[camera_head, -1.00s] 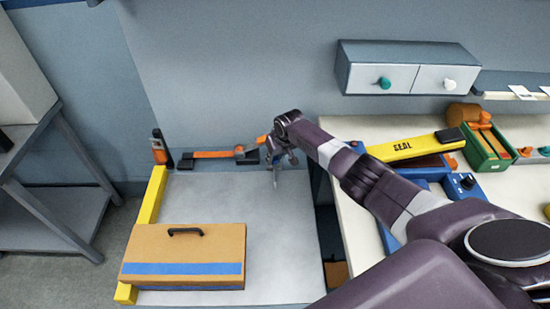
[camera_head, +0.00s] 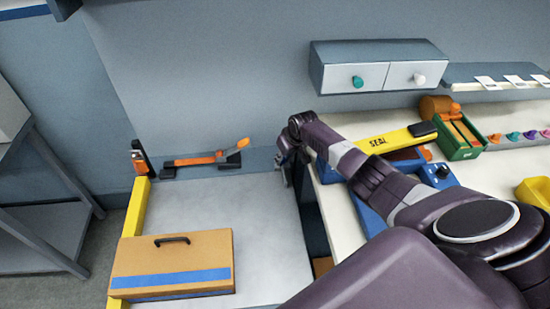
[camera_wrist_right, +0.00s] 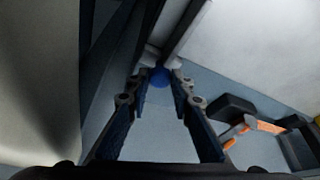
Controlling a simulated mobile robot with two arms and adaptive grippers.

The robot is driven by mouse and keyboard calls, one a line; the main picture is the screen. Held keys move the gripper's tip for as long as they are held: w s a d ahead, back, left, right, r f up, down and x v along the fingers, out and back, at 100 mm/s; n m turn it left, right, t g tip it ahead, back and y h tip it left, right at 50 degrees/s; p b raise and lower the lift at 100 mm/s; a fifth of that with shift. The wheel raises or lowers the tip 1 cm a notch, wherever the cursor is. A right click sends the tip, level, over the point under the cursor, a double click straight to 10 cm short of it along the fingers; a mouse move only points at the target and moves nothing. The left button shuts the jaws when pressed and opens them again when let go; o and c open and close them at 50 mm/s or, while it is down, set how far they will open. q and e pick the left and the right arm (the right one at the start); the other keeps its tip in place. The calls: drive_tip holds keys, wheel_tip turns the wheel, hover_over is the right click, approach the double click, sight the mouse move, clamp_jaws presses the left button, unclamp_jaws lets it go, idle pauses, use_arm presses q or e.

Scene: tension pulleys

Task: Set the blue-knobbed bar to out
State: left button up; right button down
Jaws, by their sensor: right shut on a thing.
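The blue knob (camera_wrist_right: 160,76) shows in the right wrist view between the tips of my right gripper (camera_wrist_right: 161,84), which is shut on it. The bar behind the knob is mostly hidden, and I cannot tell its setting. In the head view my right gripper (camera_head: 284,163) is at the back right corner of the grey table, and the knob is hidden there. An orange bar (camera_head: 195,160) with an orange knob (camera_head: 243,142) sits at the table's back edge, left of this gripper. It also shows in the right wrist view (camera_wrist_right: 268,126). My left gripper is not in view.
A brown box (camera_head: 172,258) with a black handle and blue tape stands on the grey table (camera_head: 265,220). A yellow rail (camera_head: 136,207) runs along its left side. A white counter with a yellow SEAL lever (camera_head: 378,142) stands to the right, under a two-drawer cabinet (camera_head: 389,75).

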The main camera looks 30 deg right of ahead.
drive_tip(key=shift+s+d, duration=0.1)
drive_tip(key=shift+d, duration=0.15)
drive_tip(key=c, duration=1.7)
unclamp_jaws()
drive_tip(key=shift+d, duration=0.1)
drive_tip(key=shift+r, duration=0.25)
wheel_tip(320, 180, up, 9)
drive_tip(key=shift+r, duration=0.2)
